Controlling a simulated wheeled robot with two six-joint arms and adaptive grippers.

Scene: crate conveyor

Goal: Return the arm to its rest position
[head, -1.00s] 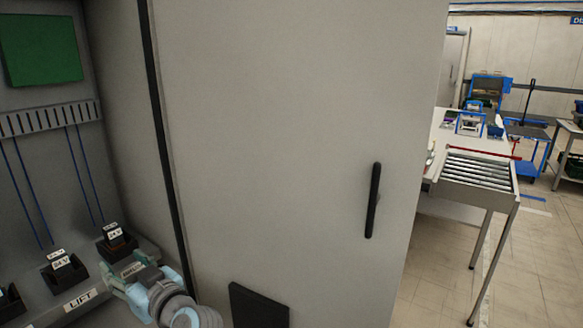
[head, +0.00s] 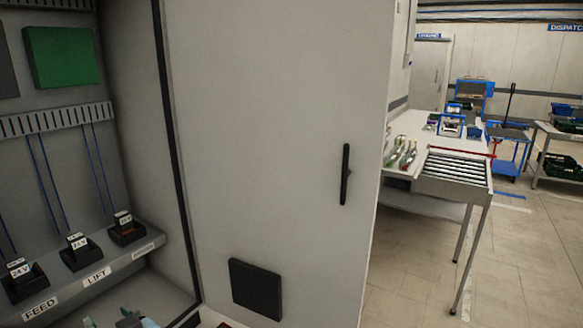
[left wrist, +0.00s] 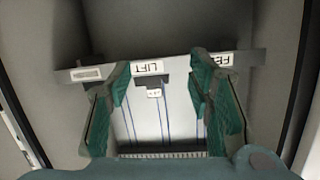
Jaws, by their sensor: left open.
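My left gripper shows at the bottom edge of the head view (head: 135,320), mostly cut off. In the left wrist view its two green fingers (left wrist: 162,95) are apart with nothing between them. Beyond them is the cabinet shelf with the LIFT label (left wrist: 149,67), seen upside down. In the head view the gripper is below and in front of the shelf, apart from its black sockets. My right gripper is not in view.
The open cabinet has a grey door (head: 265,130) with a black handle (head: 345,174). Black sockets (head: 127,231) hold small labelled blocks on the shelf. A roller conveyor (head: 455,170) and white table stand at the right.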

